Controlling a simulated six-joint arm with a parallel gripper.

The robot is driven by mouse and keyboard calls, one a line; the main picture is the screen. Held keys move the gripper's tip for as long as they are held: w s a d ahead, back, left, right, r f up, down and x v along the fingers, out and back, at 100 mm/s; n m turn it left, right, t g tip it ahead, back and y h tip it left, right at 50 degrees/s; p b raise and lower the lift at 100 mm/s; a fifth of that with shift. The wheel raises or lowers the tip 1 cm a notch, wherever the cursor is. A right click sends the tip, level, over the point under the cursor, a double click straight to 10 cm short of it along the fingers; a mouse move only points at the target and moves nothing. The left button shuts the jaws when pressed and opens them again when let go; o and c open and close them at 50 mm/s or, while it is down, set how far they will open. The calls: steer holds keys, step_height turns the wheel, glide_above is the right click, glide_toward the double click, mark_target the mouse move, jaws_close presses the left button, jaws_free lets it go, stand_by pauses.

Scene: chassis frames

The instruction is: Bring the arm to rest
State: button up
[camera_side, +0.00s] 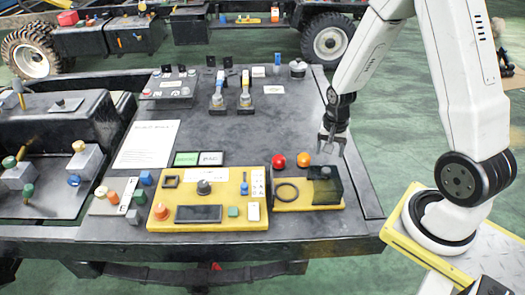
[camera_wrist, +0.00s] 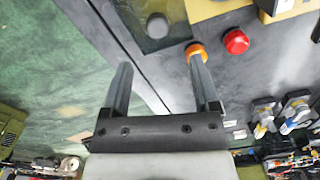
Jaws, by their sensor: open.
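My gripper (camera_side: 333,143) hangs from the arm above the right part of the dark worktable (camera_side: 240,130), close to its right edge. In the wrist view my gripper (camera_wrist: 163,85) shows two fingers spread apart with nothing between them. An orange ball-like knob (camera_side: 303,159) and a red one (camera_side: 278,161) sit just left of the gripper in the side view. They also show beyond the right finger in the wrist view, the orange knob (camera_wrist: 195,50) close to the fingertip and the red knob (camera_wrist: 236,42) further right.
A yellow panel (camera_side: 250,216) with knobs and a screen lies at the front. A smaller yellow base (camera_side: 290,205) carries a ring and a dark translucent box (camera_side: 326,190). Two blue-handled toggle clamps (camera_side: 245,90) stand at the back. The table middle is mostly clear.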

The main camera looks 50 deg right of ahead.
stand_by(0.3)
steer(key=shift+a+r+n, duration=0.3)
steer(key=shift+a+r, duration=0.05)
steer(key=s+a+r+n+t, duration=0.2)
steer(key=s+a+r+n, duration=0.1)
steer(key=a+r+n, duration=0.7)
steer(key=shift+a+n+t, duration=0.3)
steer(key=shift+a+n, duration=0.4)
steer(key=shift+a, duration=0.55)
